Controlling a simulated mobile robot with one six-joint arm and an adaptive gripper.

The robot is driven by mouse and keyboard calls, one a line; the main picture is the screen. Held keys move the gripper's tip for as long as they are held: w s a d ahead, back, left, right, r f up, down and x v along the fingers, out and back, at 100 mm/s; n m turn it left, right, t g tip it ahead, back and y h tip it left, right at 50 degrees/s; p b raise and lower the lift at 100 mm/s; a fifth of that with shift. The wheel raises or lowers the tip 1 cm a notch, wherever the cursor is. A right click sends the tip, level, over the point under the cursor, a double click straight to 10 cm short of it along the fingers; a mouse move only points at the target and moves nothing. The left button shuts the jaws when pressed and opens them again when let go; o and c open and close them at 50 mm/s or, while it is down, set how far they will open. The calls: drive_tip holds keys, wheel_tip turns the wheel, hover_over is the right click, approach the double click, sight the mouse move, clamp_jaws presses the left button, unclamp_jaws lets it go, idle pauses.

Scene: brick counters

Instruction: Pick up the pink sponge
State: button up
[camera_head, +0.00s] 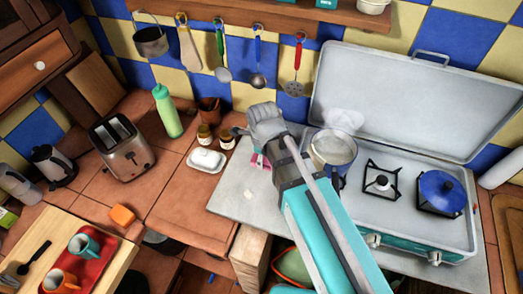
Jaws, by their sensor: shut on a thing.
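The pink sponge (258,161) shows only as a small pink patch beside my arm, above the pale grey counter slab left of the stove. My arm covers the rest of it. My gripper (261,153) is at this patch, shut on the sponge. The fingertips are mostly hidden behind my wrist and forearm, so their exact grip does not show. I cannot tell whether the sponge touches the slab.
An open camping stove (400,190) with a pot (333,150) and a blue lidded pan (440,190) stands to the right. A butter dish (206,160) and small jars (205,133) are close on the left. Utensils hang above. A toaster (120,150) stands further left.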

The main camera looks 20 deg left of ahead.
drive_tip(key=shift+s+d+r, duration=0.1)
drive_tip(key=shift+s, duration=0.05)
idle(0.4)
drive_tip(key=o, duration=0.5)
drive_tip(key=shift+c, duration=0.2)
drive_tip(key=c, duration=0.5)
drive_tip(key=shift+o, duration=0.2)
drive_tip(key=shift+s, duration=0.1)
